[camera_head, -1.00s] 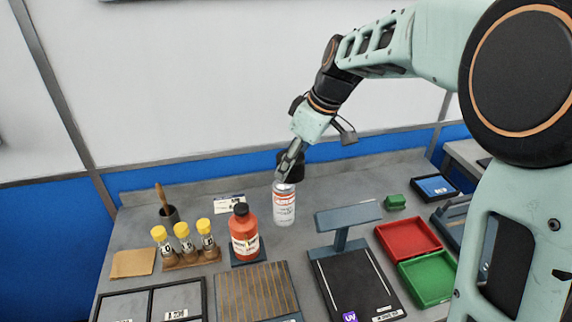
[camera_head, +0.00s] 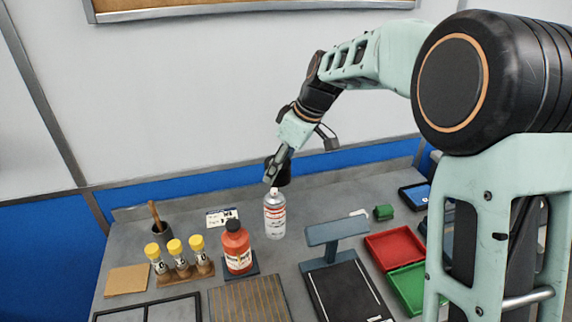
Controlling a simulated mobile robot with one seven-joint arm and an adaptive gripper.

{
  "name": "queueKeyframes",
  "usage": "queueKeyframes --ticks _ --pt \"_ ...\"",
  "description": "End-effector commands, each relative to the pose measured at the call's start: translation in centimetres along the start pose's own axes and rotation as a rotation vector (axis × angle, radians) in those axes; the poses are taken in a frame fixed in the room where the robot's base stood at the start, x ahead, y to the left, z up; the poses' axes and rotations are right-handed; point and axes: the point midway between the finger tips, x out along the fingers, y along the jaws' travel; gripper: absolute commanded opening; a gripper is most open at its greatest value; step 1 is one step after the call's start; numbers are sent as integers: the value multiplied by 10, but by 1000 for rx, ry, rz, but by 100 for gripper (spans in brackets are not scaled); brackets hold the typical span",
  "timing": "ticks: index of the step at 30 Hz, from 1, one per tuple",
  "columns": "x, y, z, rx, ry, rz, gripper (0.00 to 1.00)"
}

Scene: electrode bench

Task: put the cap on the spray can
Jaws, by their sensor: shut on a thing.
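The spray can (camera_head: 275,216) stands upright on the bench, white and silver with red lettering. Its small white nozzle shows bare at the top. My gripper (camera_head: 274,180) is just above the can, tilted down, and shut on a dark, round thing that looks like the black cap (camera_head: 284,176). The cap is partly hidden behind the fingers. It is over the nozzle, and I cannot tell whether it touches the can.
A red bottle (camera_head: 237,250) with a black lid stands left of the can. Yellow-capped vials (camera_head: 175,248) stand farther left. A blue-grey stand (camera_head: 336,232) is at the right, beside red (camera_head: 395,244) and green (camera_head: 409,285) trays. Bare bench lies behind the can.

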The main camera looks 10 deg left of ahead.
Motion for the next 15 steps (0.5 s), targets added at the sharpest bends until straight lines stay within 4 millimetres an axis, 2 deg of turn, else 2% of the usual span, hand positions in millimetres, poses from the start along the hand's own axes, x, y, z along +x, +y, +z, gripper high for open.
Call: queueKeyframes --ticks 6,15 --pt "23 25 -17 6 3 -8 33" --pt "38 35 -22 8 5 -7 33"
